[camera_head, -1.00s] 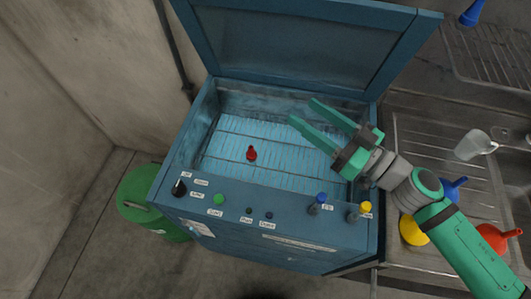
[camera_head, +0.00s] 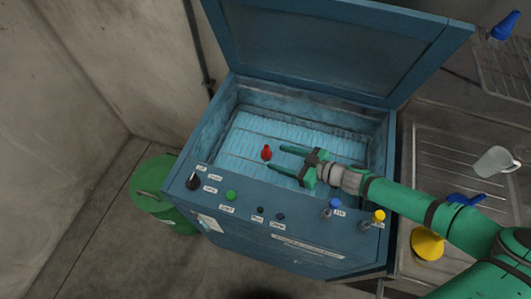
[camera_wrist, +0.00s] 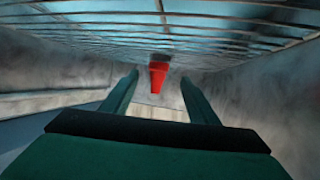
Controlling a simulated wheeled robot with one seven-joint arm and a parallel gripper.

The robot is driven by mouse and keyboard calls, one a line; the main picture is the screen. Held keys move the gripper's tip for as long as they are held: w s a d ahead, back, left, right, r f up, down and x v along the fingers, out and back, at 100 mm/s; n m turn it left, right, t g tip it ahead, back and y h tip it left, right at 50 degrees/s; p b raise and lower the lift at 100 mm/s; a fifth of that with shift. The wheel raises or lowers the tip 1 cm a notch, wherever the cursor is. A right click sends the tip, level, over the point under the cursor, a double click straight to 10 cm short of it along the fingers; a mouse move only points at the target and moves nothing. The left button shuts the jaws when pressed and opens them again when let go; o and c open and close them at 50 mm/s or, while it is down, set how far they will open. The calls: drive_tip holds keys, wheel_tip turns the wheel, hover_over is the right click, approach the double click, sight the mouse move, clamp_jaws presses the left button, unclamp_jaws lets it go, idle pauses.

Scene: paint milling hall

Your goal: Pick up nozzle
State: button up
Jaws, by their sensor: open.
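The red nozzle (camera_head: 266,153) stands on the wire rack inside the open blue machine, left of my gripper in the head view. My gripper (camera_head: 274,158) is open and empty, reaching into the machine from the right. Its two green fingers point left, with the tips close to the nozzle. In the wrist view the nozzle (camera_wrist: 158,76) shows ahead, in line with the gap between the fingers (camera_wrist: 158,85). It appears beyond the fingertips, and I see no contact.
The blue machine's lid (camera_head: 335,45) stands open at the back. Its front panel (camera_head: 285,235) carries several knobs and buttons. A green drum (camera_head: 160,195) stands at left. At right, a metal drainboard (camera_head: 440,160) holds a clear jug (camera_head: 495,160), a yellow funnel (camera_head: 427,244) and a blue funnel (camera_head: 466,199).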

sight(270, 154)
drive_tip(key=shift+x, duration=2.6)
drive_tip(key=shift+d, duration=0.15)
drive_tip(key=c, duration=1.1)
